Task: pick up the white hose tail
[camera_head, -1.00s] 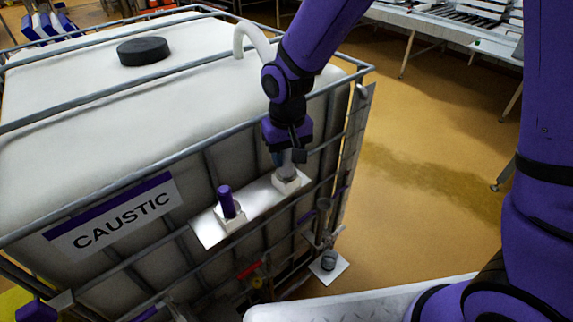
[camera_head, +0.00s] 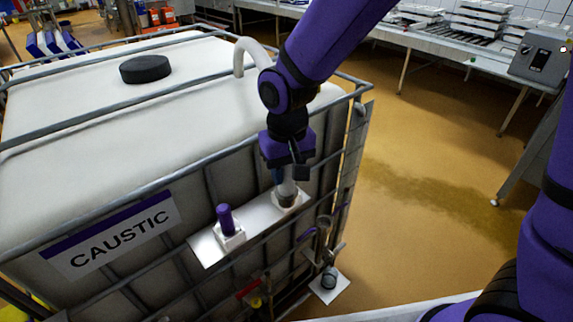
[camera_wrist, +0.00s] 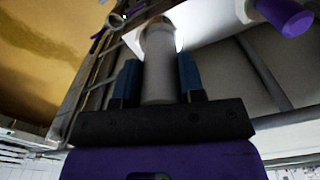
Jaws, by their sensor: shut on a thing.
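The white hose tail (camera_head: 289,187) stands upright at the white block (camera_head: 290,201) on the right of the bright shelf plate (camera_head: 209,253), on the front of the caustic tank. My gripper (camera_head: 283,178) comes down from above and is shut on the hose tail. In the wrist view my gripper (camera_wrist: 159,78) has its two blue fingers on either side of the pale hose tail (camera_wrist: 158,72). Its far end, with a brownish ring, is at the block. I cannot tell whether that end is seated or just clear.
A purple hose tail (camera_head: 225,219) stands in another white block (camera_head: 230,237) to the left. The tank (camera_head: 60,180) has cage bars, a black lid (camera_head: 145,69) and a white curved hose (camera_head: 245,52). A valve (camera_head: 325,235) hangs below right. The floor at right is clear.

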